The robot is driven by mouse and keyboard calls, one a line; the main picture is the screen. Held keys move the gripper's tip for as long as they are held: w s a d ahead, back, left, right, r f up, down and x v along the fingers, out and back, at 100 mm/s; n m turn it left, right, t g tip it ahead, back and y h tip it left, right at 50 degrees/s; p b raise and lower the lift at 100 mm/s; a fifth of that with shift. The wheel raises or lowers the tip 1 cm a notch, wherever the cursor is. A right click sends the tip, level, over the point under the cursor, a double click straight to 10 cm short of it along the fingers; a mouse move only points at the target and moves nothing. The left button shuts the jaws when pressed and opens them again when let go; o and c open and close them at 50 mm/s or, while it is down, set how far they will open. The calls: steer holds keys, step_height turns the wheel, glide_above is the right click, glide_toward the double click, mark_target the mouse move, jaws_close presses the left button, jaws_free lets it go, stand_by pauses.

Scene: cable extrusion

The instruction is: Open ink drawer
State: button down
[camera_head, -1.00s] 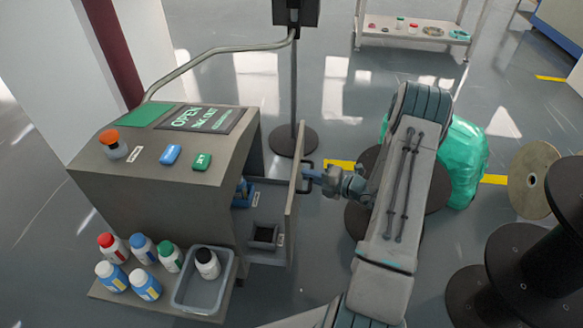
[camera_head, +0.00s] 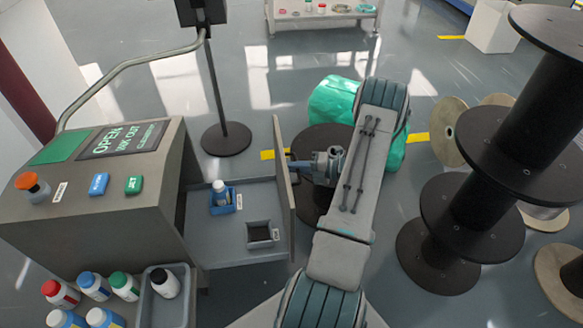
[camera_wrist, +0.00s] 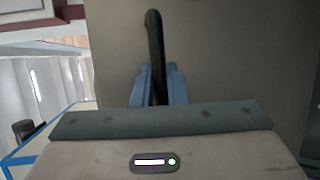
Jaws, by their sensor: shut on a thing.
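The ink drawer (camera_head: 220,247) stands well out of the right side of the grey cabinet (camera_head: 120,215). Its front panel (camera_head: 283,180) faces right, towards my arm. Inside it are a small bottle in a blue holder (camera_head: 222,200) and a dark square empty-looking slot (camera_head: 262,234). My gripper (camera_head: 294,165) is at the outer face of the panel, partly hidden by it. In the wrist view the blue fingers (camera_wrist: 157,85) are shut on the black drawer handle (camera_wrist: 155,45).
Several capped bottles (camera_head: 95,286) and a grey bin (camera_head: 158,310) stand on the cabinet's front shelf. A stand with a round base (camera_head: 226,138) is behind the drawer. Large dark spools (camera_head: 470,200) stand right of my arm, and a green wrapped bundle (camera_head: 333,100) lies behind it.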

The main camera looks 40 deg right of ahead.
steer(key=c, duration=1.5)
jaws_free()
steer(key=shift+o, duration=0.2)
steer(key=p+v, duration=0.1)
steer(key=v, duration=1.2)
steer(key=shift+s+d+p, duration=0.25)
steer(key=shift+s+p, duration=0.05)
steer(key=shift+p, duration=0.05)
